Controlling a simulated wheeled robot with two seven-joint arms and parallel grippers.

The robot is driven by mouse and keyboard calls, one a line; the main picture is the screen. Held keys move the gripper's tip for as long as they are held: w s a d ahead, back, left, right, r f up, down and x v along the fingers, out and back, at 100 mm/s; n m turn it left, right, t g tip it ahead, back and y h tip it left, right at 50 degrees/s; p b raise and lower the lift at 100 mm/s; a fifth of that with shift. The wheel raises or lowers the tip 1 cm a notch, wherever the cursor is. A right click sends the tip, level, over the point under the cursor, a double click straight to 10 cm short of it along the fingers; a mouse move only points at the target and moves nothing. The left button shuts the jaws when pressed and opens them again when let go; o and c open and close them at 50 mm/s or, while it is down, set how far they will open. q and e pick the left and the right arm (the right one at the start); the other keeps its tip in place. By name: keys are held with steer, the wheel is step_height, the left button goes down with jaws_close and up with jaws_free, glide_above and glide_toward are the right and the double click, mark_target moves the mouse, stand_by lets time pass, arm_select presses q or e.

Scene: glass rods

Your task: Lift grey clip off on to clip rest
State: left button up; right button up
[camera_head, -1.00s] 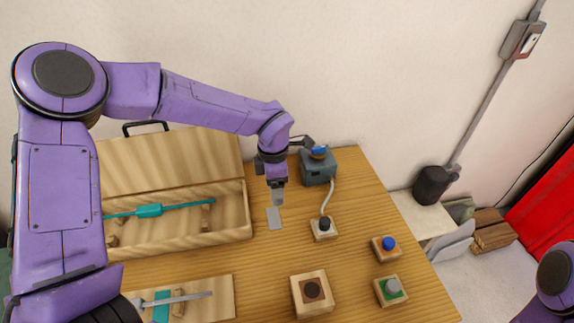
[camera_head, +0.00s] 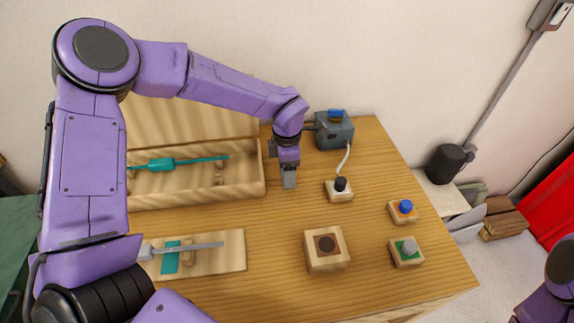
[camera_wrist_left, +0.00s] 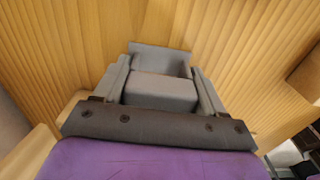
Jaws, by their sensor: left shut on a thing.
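My left gripper (camera_head: 289,182) points down at the table in the middle of the head view. It is shut on the grey clip, a plain grey block (camera_wrist_left: 160,92) between its two fingers in the left wrist view. I cannot tell whether the block touches the plate. My right gripper is out of view; only part of my right arm shows at the lower right.
A wooden case (camera_head: 200,198) with a teal-handled rod (camera_head: 160,165) lies left of the gripper. Below it is a board (camera_head: 235,262) with a grey rod (camera_head: 200,246). A blue-grey box (camera_head: 335,136), a black-knobbed block (camera_head: 340,197) and several small wooden blocks stand to the right.

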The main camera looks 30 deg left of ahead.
arm_select(q)
steer(key=shift+w+f, duration=0.15)
steer(key=shift+w, duration=0.15)
steer(key=o, duration=1.1)
steer(key=shift+s, duration=0.1)
step_height(320, 180, up, 10)
steer(key=shift+s+r+b, duration=0.1)
steer(key=shift+r+b, duration=0.15)
steer(key=shift+b, duration=0.15)
steer(key=shift+r, duration=0.1)
